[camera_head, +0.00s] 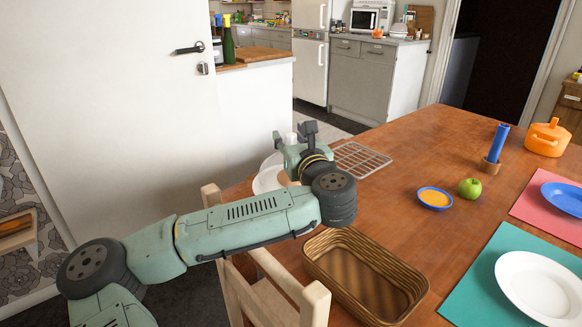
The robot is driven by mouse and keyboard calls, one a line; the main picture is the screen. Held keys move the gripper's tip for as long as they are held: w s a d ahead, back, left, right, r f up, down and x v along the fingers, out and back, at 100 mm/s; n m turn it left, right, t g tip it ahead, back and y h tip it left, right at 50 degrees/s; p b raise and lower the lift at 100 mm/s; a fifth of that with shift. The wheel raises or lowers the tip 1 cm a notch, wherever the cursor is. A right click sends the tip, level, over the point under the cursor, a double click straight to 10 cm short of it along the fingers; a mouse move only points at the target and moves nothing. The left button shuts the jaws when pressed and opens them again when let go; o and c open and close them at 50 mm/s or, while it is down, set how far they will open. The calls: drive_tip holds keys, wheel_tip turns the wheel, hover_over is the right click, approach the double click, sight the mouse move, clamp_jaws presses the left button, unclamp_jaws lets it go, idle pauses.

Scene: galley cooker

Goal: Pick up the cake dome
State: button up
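My gripper (294,135) is over the far left end of the wooden table, seen from behind. Its two dark fingers stand apart. A small whitish knob-like shape (290,138) shows between or just beyond them; I cannot tell whether they touch it. A pale rounded form (270,162), possibly the cake dome, shows left of the gripper above a white plate (268,181). My gripper and wrist hide most of it, so I cannot make out its outline surely.
A wire rack (362,159) lies right of my gripper. A wicker basket (366,275) sits at the near edge, by wooden chairs (270,290). An apple (469,188), an orange-filled bowl (435,198), an orange pot (547,138) and place settings stand farther right. The table's middle is clear.

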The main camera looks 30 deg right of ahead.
clamp_jaws()
idle(0.6)
